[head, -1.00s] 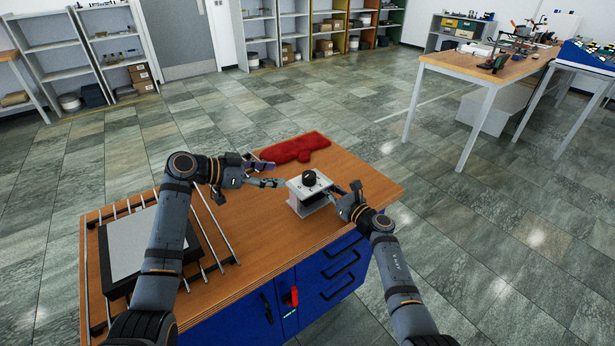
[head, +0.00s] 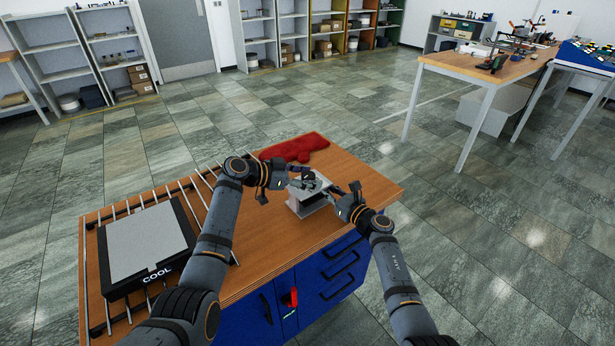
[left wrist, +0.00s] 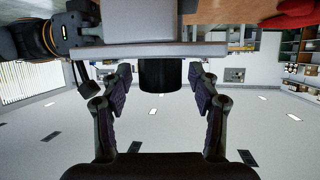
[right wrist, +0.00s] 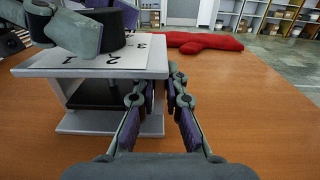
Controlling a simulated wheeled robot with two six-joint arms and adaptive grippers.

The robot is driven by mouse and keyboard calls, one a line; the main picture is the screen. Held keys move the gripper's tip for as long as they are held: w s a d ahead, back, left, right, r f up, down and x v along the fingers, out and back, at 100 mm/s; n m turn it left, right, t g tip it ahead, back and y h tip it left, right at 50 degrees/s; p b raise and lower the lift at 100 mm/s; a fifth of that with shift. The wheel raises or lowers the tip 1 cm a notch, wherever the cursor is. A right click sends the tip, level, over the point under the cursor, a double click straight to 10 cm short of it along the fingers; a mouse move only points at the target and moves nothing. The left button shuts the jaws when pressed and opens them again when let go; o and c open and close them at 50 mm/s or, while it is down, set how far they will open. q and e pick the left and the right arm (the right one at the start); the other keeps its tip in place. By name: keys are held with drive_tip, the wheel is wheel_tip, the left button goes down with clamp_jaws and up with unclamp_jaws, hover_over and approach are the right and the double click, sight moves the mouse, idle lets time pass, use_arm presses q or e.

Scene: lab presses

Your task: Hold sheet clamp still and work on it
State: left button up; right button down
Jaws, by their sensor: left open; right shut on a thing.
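The sheet clamp (head: 307,201) is a small grey, open-sided frame on the wooden worktop, with a round black knob on top. In the right wrist view its flat top (right wrist: 100,67) carries a white label with numbers. My left gripper (head: 303,176) is open at the knob; in the left wrist view the black knob (left wrist: 163,76) sits between its spread fingers, with gaps on both sides. My right gripper (head: 345,198) is shut on the clamp's right side. In the right wrist view its fingers (right wrist: 160,92) straddle the clamp's edge, partly hiding it.
A red cloth-like piece (head: 294,148) lies behind the clamp. A dark-framed grey plate marked COOL (head: 156,276) rests on a metal rod rack (head: 90,302) at the left. The worktop (head: 370,183) is clear to the right. Other tables and shelves stand far off.

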use_arm(q)
drive_tip(key=c, duration=1.2)
drive_tip(key=n+t+y, duration=0.2)
drive_tip(key=shift+s+d+n, duration=0.1)
drive_tip(key=shift+d+n, duration=0.05)
drive_tip(key=shift+n, duration=0.15)
drive_tip(key=shift+n+t+y, duration=0.7)
drive_tip(key=shift+n+t, duration=0.3)
drive_tip(key=shift+t, duration=0.1)
drive_tip(key=o, duration=1.2)
drive_tip(key=v, duration=1.2)
